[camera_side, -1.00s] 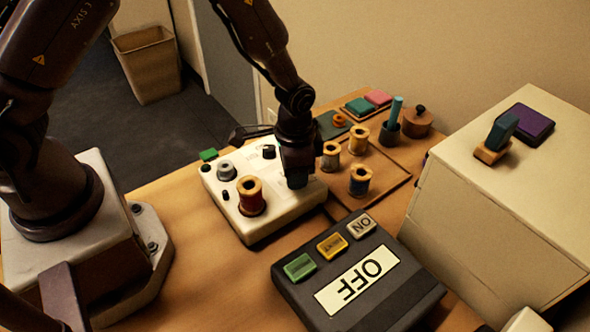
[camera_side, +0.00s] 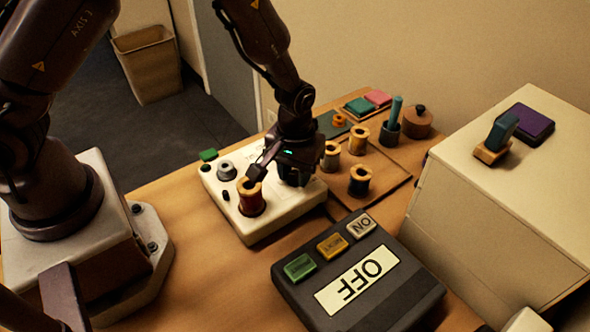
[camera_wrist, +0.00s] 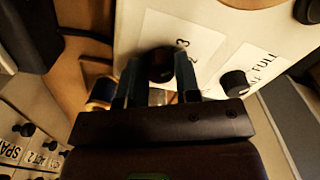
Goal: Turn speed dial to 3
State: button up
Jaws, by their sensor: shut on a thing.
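The speed dial (camera_wrist: 160,65) is a dark round knob on the white machine (camera_side: 285,212). It sits between the two fingers of my gripper (camera_wrist: 156,82) in the wrist view, and the gripper is shut on it. A white label beside the dial shows a 3 and a 2; other marks are hidden, and I cannot read the dial's pointer. In the side view my gripper (camera_side: 292,180) is down at the machine's right part and hides the dial. A second dark knob (camera_wrist: 235,82) stands by a label reading FULL.
Several spools stand on a board to the right.

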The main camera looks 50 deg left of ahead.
aim_at(295, 174)
jog(key=shift+n, duration=1.6)
jog(key=o, duration=0.9)
jog(key=shift+r, duration=0.1)
notch_tip(295, 174, up, 13)
jog(key=shift+f, duration=0.1)
